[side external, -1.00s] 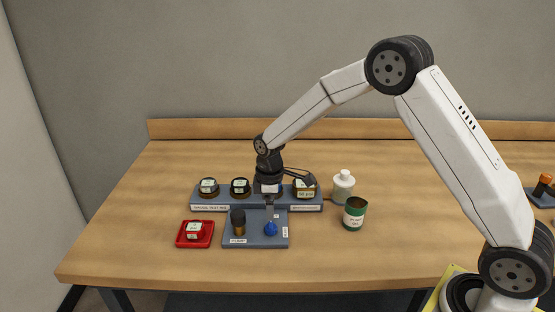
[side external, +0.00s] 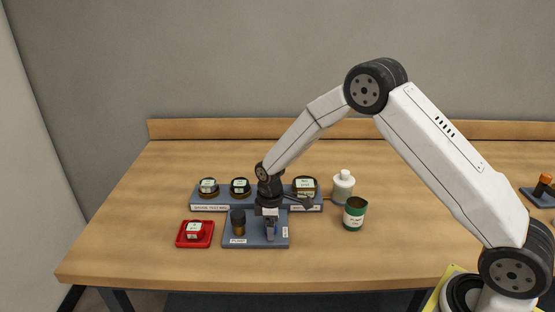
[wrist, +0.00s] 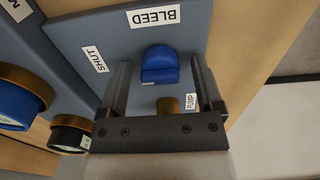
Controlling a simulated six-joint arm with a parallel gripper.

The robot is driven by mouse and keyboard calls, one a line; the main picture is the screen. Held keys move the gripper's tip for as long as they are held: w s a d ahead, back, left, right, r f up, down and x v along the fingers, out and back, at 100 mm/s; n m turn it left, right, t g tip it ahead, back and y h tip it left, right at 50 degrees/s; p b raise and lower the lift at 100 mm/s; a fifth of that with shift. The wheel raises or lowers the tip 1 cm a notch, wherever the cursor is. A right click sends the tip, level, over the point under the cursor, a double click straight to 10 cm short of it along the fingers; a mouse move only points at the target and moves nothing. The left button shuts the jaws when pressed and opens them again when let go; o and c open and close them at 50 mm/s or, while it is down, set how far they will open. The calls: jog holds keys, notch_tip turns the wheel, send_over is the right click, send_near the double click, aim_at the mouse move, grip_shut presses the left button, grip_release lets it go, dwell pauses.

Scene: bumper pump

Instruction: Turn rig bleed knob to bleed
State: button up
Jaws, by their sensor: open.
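The blue bleed knob (wrist: 160,65) sits on the blue-grey rig plate (wrist: 110,45) in the wrist view, between my open fingers and apart from both. A BLEED label (wrist: 153,16) lies above it in that view, and a SHUT label (wrist: 95,59) to its left. In the side view my gripper (side external: 270,237) points down over the right part of the rig plate (side external: 250,242) and hides the knob. My gripper also shows in the wrist view (wrist: 160,75), empty. I cannot tell how far the fingertips are above the plate.
The dark pump post (side external: 238,222) stands left of my gripper. A raised rack (side external: 222,197) with several labelled round parts lies behind. A red tray (side external: 206,242) is at left. A green can (side external: 355,213) and white bottle (side external: 343,187) stand at right. The table front is clear.

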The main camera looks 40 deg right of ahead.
grip_shut()
jog(key=shift+m, duration=0.5)
jog(key=m, duration=0.3)
jog(key=shift+m, duration=0.4)
jog(key=m, duration=1.3)
jog(key=shift+s, duration=0.1)
